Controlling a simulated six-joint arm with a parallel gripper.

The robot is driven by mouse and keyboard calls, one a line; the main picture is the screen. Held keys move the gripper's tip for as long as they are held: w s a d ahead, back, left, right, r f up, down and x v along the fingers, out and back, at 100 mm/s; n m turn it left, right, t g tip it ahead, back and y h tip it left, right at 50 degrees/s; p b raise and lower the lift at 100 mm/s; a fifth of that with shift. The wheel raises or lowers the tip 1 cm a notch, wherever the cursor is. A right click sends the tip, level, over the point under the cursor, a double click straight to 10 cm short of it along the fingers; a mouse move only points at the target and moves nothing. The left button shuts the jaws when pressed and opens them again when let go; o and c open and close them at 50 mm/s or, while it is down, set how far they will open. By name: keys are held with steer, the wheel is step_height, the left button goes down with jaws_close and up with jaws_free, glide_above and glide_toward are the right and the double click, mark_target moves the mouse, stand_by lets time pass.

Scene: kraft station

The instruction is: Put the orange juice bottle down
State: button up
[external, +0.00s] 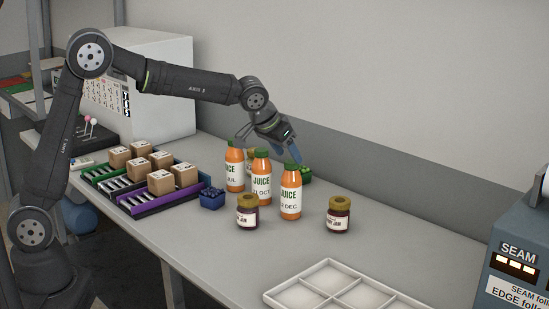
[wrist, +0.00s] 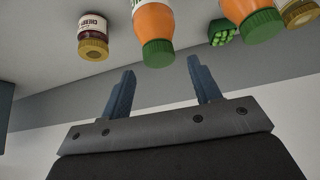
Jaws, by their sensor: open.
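Three orange juice bottles with green caps stand upright in a group on the bench: a back left one (external: 235,172), a middle one (external: 261,185) and a front right one (external: 291,200). My gripper (external: 293,155) is open, just above and behind the front right bottle's cap. In the wrist view two blue fingers (wrist: 160,70) are spread with nothing between them. One bottle (wrist: 155,22) lies beyond the fingertips, roughly in line with the gap. A second bottle (wrist: 240,10) is to its right. I cannot tell which bottle the task means.
Jam jars (external: 247,212) (external: 338,215) stand near the bottles. A blue basket of berries (external: 212,201) and a green basket (external: 305,175) are close by. A white divided tray (external: 325,262) lies in front. Small boxes (external: 160,182) sit on racks at left.

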mark_target(292, 161)
steer(key=v, duration=0.5)
steer(key=shift+s+a+r, duration=0.1)
steer(key=shift+a+r, duration=0.05)
steer(key=shift+r, duration=0.15)
steer(key=shift+f, duration=0.15)
steer(key=x, duration=1.2)
steer(key=shift+r, duration=1.4)
